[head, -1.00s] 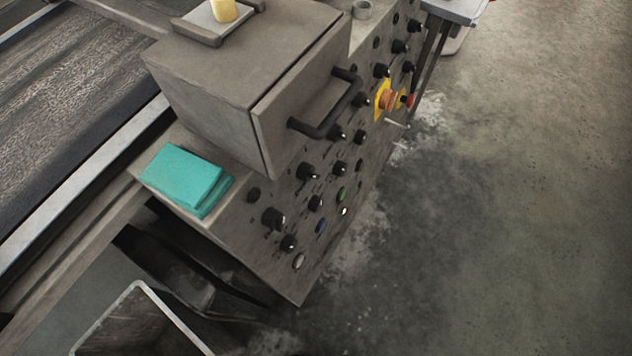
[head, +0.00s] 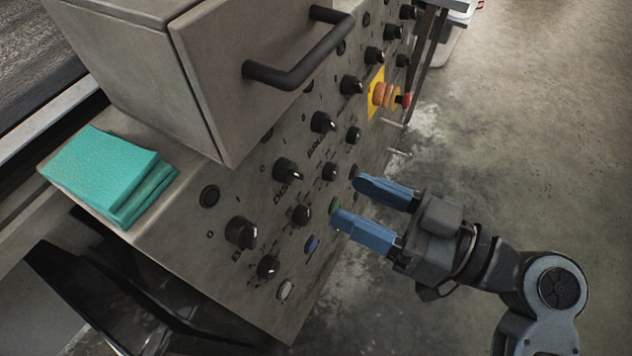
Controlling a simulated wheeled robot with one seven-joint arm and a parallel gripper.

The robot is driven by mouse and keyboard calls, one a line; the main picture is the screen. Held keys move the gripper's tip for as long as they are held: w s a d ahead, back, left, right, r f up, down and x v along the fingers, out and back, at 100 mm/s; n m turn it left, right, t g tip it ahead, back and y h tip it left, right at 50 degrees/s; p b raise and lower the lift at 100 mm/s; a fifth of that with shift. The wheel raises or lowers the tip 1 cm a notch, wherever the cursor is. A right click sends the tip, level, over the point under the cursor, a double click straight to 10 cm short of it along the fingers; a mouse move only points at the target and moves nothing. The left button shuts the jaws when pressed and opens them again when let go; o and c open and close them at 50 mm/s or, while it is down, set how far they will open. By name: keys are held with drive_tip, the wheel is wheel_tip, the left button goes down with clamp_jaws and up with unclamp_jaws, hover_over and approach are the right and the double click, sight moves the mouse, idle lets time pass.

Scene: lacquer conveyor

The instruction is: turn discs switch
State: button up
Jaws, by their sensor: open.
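The sloped grey control panel (head: 225,270) carries rows of black rotary knobs. A label that seems to read "DISCS" (head: 287,187) is printed just below one black knob (head: 288,170), with small position marks around it. Another black knob (head: 302,214) sits below the label. My gripper (head: 344,200) has two blue fingers. It is open and empty, in front of the panel's lower right part, to the right of the labelled knob. The fingertips overlap the panel near a green button (head: 335,204); whether they touch it I cannot tell.
A grey box with a black handle (head: 297,62) juts out above the knobs. Turquoise cloths or pads (head: 105,172) lie on the ledge at left. A yellow plate with an orange button (head: 381,94) is at upper right. Concrete floor (head: 540,150) is clear at right.

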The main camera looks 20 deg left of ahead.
sight(300, 177)
drive_tip(key=a, duration=0.8)
drive_tip(key=shift+w+r, duration=0.15)
drive_tip(key=shift+w, duration=0.2)
drive_tip(key=shift+c, duration=0.2)
drive_tip(key=c, duration=1)
